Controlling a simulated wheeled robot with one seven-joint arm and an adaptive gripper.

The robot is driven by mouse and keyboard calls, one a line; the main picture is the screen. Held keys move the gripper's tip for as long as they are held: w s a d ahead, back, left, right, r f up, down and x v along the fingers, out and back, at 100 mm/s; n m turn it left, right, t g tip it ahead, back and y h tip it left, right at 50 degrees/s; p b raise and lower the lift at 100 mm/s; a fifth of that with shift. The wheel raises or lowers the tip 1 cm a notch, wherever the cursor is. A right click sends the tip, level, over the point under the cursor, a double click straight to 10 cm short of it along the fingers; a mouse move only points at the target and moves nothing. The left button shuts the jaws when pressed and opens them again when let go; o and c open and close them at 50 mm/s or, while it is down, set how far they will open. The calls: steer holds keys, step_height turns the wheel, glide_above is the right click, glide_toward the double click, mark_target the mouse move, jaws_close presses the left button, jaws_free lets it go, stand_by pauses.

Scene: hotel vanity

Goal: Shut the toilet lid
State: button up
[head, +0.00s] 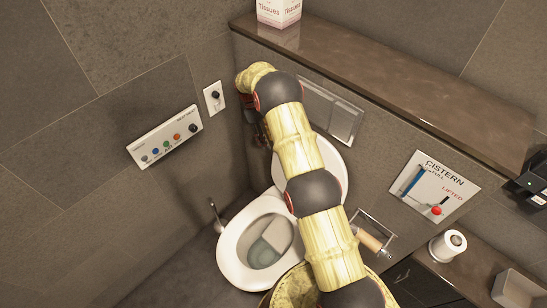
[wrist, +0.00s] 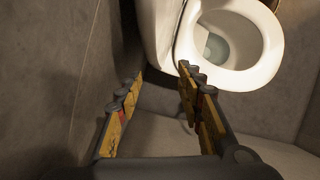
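The toilet lid (head: 328,158) is white and stands raised against the back wall, partly hidden behind my arm. The toilet bowl with its seat (head: 232,268) is below it, uncovered. In the wrist view the raised lid (wrist: 157,28) is a pale band at the top, left of the bowl and seat (wrist: 262,72). My gripper (wrist: 160,74) is open with nothing held. Its fingertips point toward the lid's edge, and the right finger overlaps the lid and seat in the picture. Contact cannot be told. In the head view my gripper is mostly hidden beyond my arm, near the wall corner.
A flush plate (head: 345,117) is on the wall behind my arm, below a brown ledge (head: 400,78) with a tissue box (head: 278,12). A button panel (head: 165,137) is on the left wall. A paper holder (head: 370,241) and a toilet brush (head: 215,212) flank the toilet.

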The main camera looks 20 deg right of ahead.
steer(key=shift+b+x, duration=1.1)
steer(key=shift+x, duration=3.85)
steer(key=shift+w, duration=0.15)
jaws_close()
